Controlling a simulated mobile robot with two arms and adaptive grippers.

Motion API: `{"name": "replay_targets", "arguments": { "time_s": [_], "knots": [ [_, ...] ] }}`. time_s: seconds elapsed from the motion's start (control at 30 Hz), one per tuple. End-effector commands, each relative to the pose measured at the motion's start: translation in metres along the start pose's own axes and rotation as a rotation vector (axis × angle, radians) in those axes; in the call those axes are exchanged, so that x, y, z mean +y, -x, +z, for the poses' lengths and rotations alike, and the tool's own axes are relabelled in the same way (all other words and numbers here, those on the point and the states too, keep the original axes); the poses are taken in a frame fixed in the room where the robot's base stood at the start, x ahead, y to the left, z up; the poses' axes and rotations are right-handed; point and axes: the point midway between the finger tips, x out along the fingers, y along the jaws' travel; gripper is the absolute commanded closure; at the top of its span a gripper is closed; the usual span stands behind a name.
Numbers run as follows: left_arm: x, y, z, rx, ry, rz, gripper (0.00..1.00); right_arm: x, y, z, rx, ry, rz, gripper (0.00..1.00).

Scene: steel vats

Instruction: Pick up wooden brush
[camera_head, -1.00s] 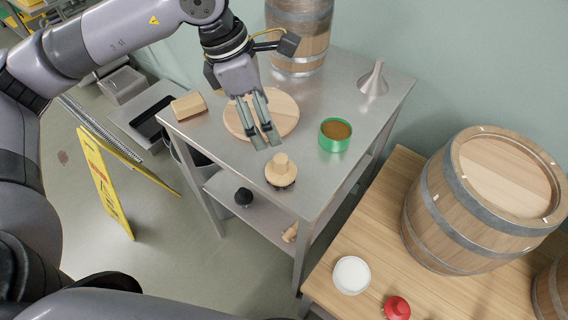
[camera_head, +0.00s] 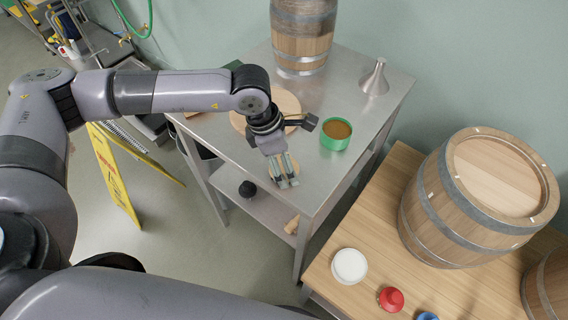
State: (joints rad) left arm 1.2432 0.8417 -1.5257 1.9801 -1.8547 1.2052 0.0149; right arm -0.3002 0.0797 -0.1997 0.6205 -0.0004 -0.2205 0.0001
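The wooden brush (camera_head: 291,161), a small round one with a knob on top, stands near the front corner of the steel table (camera_head: 318,178). It is mostly hidden by the fingers of my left gripper, with only a bit of pale wood showing. My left gripper (camera_head: 287,182) points down over the brush, its two fingers slightly apart. I cannot tell whether they touch the brush. My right gripper is not in view.
A round wooden board (camera_head: 286,101), a green tin (camera_head: 336,134), a metal funnel (camera_head: 374,78) and a barrel (camera_head: 303,38) stand on the steel table. A larger barrel (camera_head: 470,197), a white tub (camera_head: 349,266) and a red-topped brush (camera_head: 391,299) are on the wooden table.

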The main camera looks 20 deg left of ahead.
Motion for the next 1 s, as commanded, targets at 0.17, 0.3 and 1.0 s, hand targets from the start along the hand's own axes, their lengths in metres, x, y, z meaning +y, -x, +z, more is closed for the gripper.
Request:
{"name": "replay_targets", "arguments": {
  "time_s": [0.17, 0.3, 1.0],
  "knots": [
    [0.000, -0.021, 0.000, 0.001, 0.000, -0.002, 0.21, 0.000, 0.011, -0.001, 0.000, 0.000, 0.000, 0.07],
    [0.000, -0.026, 0.000, -0.001, -0.001, 0.001, 0.21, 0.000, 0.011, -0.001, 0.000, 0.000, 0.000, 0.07],
    [0.000, -0.025, 0.000, -0.001, -0.001, 0.001, 0.58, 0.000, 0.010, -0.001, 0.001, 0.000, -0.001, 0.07]
  ]
}}
